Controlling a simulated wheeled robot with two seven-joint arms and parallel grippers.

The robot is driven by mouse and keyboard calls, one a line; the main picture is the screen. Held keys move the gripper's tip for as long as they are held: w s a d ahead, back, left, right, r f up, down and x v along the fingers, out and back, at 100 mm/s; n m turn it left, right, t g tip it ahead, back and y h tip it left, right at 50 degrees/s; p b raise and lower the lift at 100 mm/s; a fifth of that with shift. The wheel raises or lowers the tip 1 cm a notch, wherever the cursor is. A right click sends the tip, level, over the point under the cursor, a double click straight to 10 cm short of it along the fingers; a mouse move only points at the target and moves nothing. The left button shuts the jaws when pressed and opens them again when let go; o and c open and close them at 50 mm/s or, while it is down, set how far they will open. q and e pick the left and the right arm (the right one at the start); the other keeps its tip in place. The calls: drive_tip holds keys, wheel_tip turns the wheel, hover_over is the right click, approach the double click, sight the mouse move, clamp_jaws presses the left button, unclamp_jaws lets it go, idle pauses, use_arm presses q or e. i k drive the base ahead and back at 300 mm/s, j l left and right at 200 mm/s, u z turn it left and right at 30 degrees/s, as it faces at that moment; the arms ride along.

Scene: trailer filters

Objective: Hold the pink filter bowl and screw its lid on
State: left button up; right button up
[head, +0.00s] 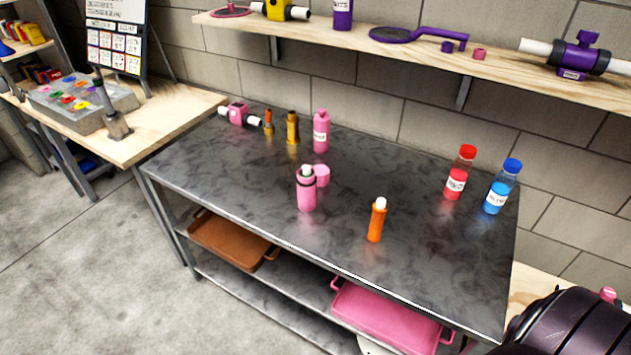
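The pink filter bowl (306,194) stands upright near the middle of the dark table, in the head view. It has a dark ring near its top, and a green and white piece shows in its open mouth. A small pink piece that looks like its lid (322,174) sits just behind it to the right, apart from the mouth. Whether the two touch is hard to tell. Neither of my grippers is in view. A dark rounded part at the bottom right corner looks like my own arm.
On the dark table (240,170) stand an orange cylinder (377,222), a pink bottle (321,132), a red bottle (461,174), a blue bottle (503,188), and a pink valve piece (238,114). A wooden shelf (350,40) hangs behind. The table's left front is clear.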

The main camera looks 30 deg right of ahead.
sight(306, 187)
drive_tip(key=i+j, duration=0.15)
drive_tip(key=j, duration=0.2)
drive_tip(key=i+j, duration=0.1)
drive_tip(key=j, duration=0.2)
drive_tip(key=i+j, duration=0.15)
drive_tip(key=j, duration=0.2)
drive_tip(key=i+j, duration=0.15)
drive_tip(key=j, duration=0.2)
drive_tip(key=i+j, duration=0.15)
drive_tip(key=j, duration=0.15)
drive_tip(key=z, duration=1.45)
